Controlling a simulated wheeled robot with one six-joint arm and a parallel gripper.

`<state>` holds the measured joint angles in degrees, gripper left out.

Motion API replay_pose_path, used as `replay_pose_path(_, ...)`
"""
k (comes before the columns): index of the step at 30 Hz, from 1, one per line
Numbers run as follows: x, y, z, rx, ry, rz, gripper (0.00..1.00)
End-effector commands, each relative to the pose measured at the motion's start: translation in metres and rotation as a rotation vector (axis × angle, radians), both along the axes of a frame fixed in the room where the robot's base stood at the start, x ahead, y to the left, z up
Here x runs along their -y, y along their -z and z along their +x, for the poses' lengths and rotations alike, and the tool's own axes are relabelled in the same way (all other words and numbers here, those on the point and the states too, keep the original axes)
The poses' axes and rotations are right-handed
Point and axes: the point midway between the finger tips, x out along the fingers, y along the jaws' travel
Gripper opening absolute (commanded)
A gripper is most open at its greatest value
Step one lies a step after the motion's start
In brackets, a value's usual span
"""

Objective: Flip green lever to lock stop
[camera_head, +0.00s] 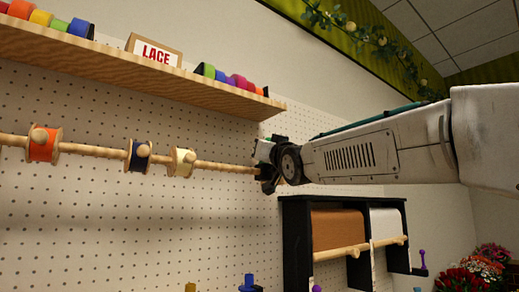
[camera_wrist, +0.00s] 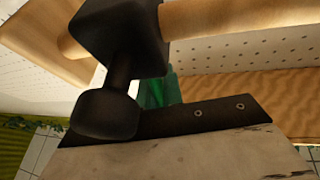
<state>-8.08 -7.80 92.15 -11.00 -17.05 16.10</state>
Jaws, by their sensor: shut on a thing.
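A wooden rod (camera_head: 215,165) runs along the pegboard, and my gripper (camera_head: 268,172) is at its right end. In the wrist view the green lever (camera_wrist: 155,92) shows partly behind dark parts, close to the rod (camera_wrist: 245,18). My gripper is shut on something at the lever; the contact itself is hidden. A black block (camera_wrist: 120,30) sits at the rod in the wrist view. The lever's exact angle cannot be told.
Orange, dark blue and cream spools (camera_head: 138,155) hang on the rod to the left. A wooden shelf (camera_head: 120,70) with ribbon rolls and a LACE sign is above. A black paper-roll rack (camera_head: 297,240) is below my arm. Flowers (camera_head: 475,275) stand at lower right.

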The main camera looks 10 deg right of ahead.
Motion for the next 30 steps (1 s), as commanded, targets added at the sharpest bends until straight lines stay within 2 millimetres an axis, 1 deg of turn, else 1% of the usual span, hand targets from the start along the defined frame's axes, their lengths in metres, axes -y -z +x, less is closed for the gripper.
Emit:
replay_pose_path(4, 0.0, -0.002, -0.001, 0.004, -0.001, 0.001, 0.0)
replay_pose_path(6, 0.0, -0.002, -0.001, 0.004, -0.001, 0.001, 0.22)
replay_pose_path(7, 0.0, -0.002, -0.001, 0.003, -0.001, 0.0, 0.31)
replay_pose_path(14, 0.0, -0.001, 0.0, 0.001, 0.0, 0.0, 0.31)
replay_pose_path(17, 0.0, 0.0, -0.003, 0.0, 0.0, 0.0, 0.31)
replay_pose_path(20, 0.002, 0.004, -0.012, 0.0, 0.0, 0.0, 0.31)
replay_pose_path(27, 0.01, 0.02, -0.05, 0.001, 0.0, 0.0, 0.31)
replay_pose_path(30, 0.012, 0.024, -0.062, 0.001, 0.0, 0.001, 0.31)
